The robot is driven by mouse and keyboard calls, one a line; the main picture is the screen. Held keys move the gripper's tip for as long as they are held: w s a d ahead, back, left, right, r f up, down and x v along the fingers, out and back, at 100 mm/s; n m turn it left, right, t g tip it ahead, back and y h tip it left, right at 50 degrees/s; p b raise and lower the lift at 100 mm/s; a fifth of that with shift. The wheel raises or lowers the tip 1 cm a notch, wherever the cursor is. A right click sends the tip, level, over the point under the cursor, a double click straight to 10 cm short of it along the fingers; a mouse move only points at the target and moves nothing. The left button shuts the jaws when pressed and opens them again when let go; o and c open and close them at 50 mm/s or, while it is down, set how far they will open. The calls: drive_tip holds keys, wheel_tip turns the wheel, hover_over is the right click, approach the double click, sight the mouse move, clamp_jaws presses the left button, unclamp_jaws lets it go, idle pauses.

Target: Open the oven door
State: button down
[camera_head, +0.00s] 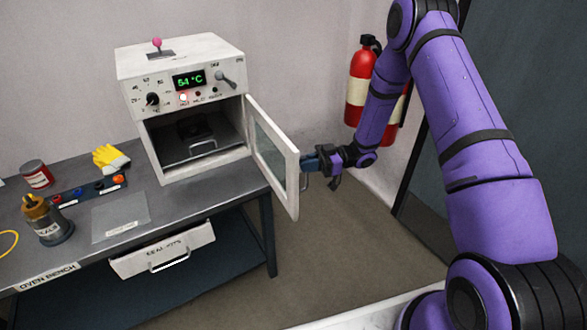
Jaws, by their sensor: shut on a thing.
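The white oven (187,105) stands on the dark bench, with a green display reading about 54 °C and a lit red lamp. Its door (272,156) is hinged on the right side and stands wide open, swung out toward the front right. The oven's dark chamber shows a rack or tray inside. My gripper (308,167) is at the outer side of the door's free edge, shut on the door handle (304,181). The door's edge partly hides the fingertips.
The bench (190,205) holds a yellow glove (111,158), a red can (37,175), a brown bottle (44,219) and a clear sheet (120,216). A drawer (163,250) sticks out below. A fire extinguisher (363,82) hangs behind my arm. The floor right of the bench is clear.

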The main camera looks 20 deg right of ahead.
drive_tip(key=shift+w+d, duration=0.4)
drive_tip(key=shift+d, duration=0.5)
drive_tip(key=shift+w+d, duration=0.4)
drive_tip(key=shift+d, duration=0.5)
drive_tip(key=shift+w+d, duration=0.4)
drive_tip(key=shift+d, duration=0.5)
drive_tip(key=c, duration=1.2)
unclamp_jaws()
drive_tip(key=shift+d, duration=0.1)
drive_tip(key=d, duration=1)
drive_tip(key=shift+w+d, duration=0.1)
drive_tip(key=shift+d, duration=0.2)
